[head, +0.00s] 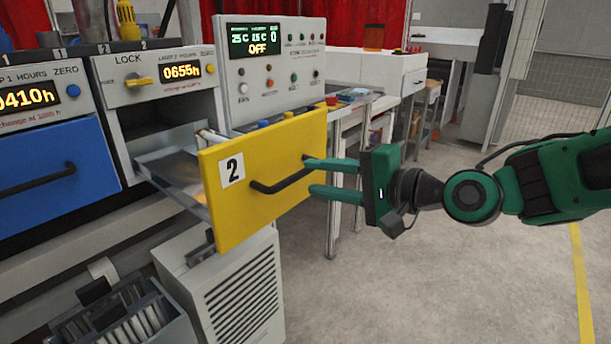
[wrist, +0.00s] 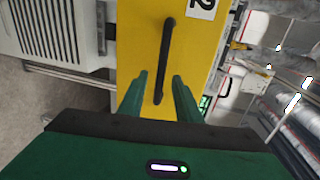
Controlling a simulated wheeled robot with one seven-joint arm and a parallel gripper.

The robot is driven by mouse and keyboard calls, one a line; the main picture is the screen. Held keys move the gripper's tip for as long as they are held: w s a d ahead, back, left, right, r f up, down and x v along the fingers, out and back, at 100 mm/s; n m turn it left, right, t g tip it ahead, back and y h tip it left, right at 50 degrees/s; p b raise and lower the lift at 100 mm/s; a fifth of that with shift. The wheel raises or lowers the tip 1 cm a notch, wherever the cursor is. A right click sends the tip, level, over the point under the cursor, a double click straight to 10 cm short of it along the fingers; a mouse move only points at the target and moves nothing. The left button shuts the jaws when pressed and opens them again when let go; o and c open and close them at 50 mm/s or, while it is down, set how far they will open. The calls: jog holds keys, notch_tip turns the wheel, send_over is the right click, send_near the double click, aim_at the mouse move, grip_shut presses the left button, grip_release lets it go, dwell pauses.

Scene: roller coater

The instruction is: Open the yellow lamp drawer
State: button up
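The yellow lamp drawer (head: 262,150), marked 2, is pulled out from its cabinet, with its inside showing behind the front. Its black handle (head: 278,186) runs across the yellow front. My green gripper (head: 309,175) is at the right end of the handle, with its fingers apart. In the wrist view, the handle (wrist: 167,45) reaches down between the two fingers (wrist: 160,76), with a visible gap on each side. The yellow front (wrist: 135,45) lies beyond the fingertips. I cannot tell whether a fingertip touches it.
A closed blue drawer (head: 60,150) is on the left. A yellow lock knob (head: 138,81) sits above the drawer opening. A grey vented box (head: 235,290) and a bin (head: 130,325) stand below. A white table (head: 375,68) is behind. The floor (head: 430,280) at right is clear.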

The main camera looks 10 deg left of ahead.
jog(key=v, duration=0.5)
jog(key=shift+d, duration=0.1)
jog(key=s+d+f+n+g+h, duration=0.1)
jog(key=d+f+h, duration=0.5)
jog(key=d, duration=0.7)
jog(key=s+d+f+n+g+h, duration=0.1)
jog(key=d+f+h, duration=0.3)
jog(key=d+f, duration=0.6)
jog(key=s+d+m+g+h, duration=0.2)
jog(key=s+d+g, duration=0.4)
jog(key=s+d, duration=1.2)
jog(key=shift+s+f+h, duration=0.25)
jog(key=shift+s+h, duration=0.3)
jog(key=shift+h, duration=0.05)
